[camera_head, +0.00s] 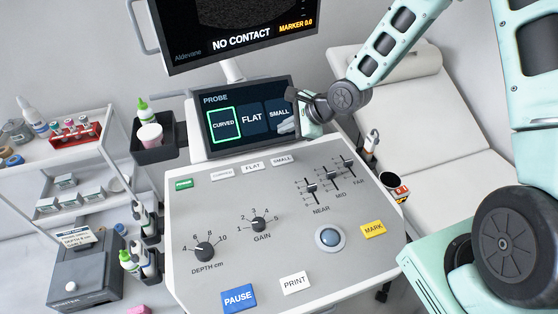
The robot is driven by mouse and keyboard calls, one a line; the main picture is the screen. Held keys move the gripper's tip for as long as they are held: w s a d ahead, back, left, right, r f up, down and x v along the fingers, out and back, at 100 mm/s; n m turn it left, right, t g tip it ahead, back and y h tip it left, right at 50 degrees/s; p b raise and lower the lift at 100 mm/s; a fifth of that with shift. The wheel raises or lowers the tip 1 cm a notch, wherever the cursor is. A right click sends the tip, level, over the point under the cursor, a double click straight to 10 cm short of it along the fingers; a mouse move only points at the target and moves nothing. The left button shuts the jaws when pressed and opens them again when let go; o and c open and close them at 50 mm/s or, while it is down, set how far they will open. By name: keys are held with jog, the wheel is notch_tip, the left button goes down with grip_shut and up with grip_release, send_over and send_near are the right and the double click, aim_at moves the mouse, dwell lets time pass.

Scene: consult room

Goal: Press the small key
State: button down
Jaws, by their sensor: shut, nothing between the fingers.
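The small key (281,159) is a white key labelled SMALL at the top of the grey console panel (215,205), right of the FLAT key (252,166) and the CURVED key (222,173). My gripper (284,127) is shut and empty. It appears just above the small key in the picture, in front of the lower right of the probe screen (232,142); its exact height over the panel is hard to tell. The screen shows CURVED outlined in green, with FLAT and SMALL unoutlined. The SMALL tile is partly hidden by my gripper.
The panel also carries a green key (184,184), sliders (331,178), knobs, a trackball (329,238), and MARK (373,230), PRINT (295,283) and PAUSE (238,298) keys. A monitor (236,32) hangs above. An exam couch (440,130) stands right, a shelf trolley (62,170) left.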

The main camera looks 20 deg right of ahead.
jog(key=shift+f, duration=0.1)
jog(key=b, duration=0.8)
send_over(286, 161)
notch_tip(286, 161, down, 6)
jog(key=shift+f, duration=0.1)
jog(key=shift+f+b, duration=0.5)
jog(key=shift+f, duration=0.7)
jog(key=shift+f, duration=0.15)
dwell(0.5)
jog(key=shift+f, duration=0.3)
jog(key=shift+f, duration=0.4)
dwell(0.6)
dwell(0.3)
jog(key=shift+r+p, duration=0.85)
jog(key=shift+p, duration=0.2)
